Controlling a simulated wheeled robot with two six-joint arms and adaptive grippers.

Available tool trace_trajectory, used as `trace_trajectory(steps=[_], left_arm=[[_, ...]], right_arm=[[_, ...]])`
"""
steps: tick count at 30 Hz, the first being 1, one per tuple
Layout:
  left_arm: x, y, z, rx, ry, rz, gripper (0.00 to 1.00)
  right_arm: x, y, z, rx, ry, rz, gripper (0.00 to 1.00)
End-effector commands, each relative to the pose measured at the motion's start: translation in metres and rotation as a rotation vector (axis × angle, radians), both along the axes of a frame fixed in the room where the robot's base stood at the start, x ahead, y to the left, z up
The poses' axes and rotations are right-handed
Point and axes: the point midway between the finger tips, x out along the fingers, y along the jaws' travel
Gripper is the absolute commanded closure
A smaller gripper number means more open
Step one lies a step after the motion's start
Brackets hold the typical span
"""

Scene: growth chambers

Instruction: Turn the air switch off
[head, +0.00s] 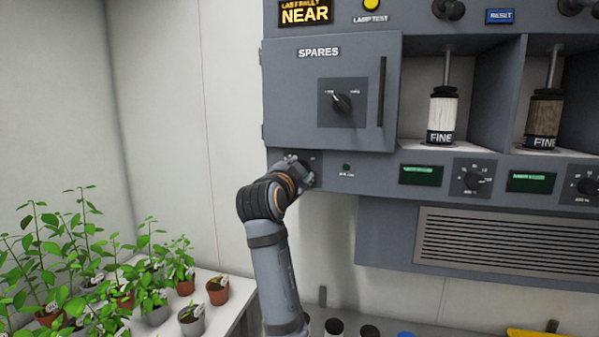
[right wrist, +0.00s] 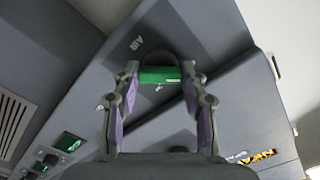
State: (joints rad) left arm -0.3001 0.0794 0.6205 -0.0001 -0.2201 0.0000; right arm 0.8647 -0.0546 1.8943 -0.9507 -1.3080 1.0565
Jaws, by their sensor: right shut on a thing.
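The air switch shows in the right wrist view as a green handle (right wrist: 160,75) on a dark plate, with the label "AIR" beside it. My right gripper (right wrist: 160,84) has a finger on each side of the green handle and is shut on it. In the head view my right gripper (head: 302,173) is against the lower left corner of the grey cabinet, below the "SPARES" door, and hides the switch. Which of its positions the switch is in, I cannot tell. My left gripper is in neither view.
The "SPARES" door (head: 320,95) with its knob and dark handle is closed above the gripper. Green displays (head: 421,175) and dials follow further right. Potted plants (head: 217,291) stand on a white bench at lower left.

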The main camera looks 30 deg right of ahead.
Motion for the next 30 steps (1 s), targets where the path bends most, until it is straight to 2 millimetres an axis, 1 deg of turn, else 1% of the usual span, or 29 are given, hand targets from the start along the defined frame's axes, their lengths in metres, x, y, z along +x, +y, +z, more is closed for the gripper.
trace_trajectory(steps=[1, 4, 5, 9, 10, 19, 25, 28, 30], left_arm=[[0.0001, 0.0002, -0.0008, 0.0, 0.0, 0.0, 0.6], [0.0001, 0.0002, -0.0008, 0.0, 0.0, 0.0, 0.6], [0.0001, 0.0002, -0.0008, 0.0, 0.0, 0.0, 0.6], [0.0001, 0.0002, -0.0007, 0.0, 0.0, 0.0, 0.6], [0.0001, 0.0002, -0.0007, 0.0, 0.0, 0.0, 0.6], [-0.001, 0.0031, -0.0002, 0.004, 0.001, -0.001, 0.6], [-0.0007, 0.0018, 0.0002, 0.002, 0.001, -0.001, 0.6], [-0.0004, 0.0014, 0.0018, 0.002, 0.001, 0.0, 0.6], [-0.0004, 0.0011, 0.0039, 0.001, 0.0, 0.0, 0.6]], right_arm=[[0.0015, 0.0006, -0.0066, 0.007, 0.014, 0.0, 0.88], [0.0016, 0.0006, -0.0067, 0.007, 0.014, 0.0, 0.88], [0.0015, 0.0006, -0.0067, 0.007, 0.014, 0.0, 0.55], [0.0011, 0.0004, -0.0055, 0.007, 0.011, 0.0, 0.36], [0.0011, 0.0004, -0.005, 0.006, 0.01, 0.0, 0.34], [0.0004, 0.0001, -0.0024, 0.004, 0.005, -0.001, 0.34], [0.0002, 0.0, -0.0016, 0.009, -0.003, -0.001, 0.34], [0.0001, 0.0, -0.0009, 0.045, -0.045, -0.001, 0.34], [0.0001, 0.0, -0.0002, 0.097, -0.106, 0.0, 0.34]])
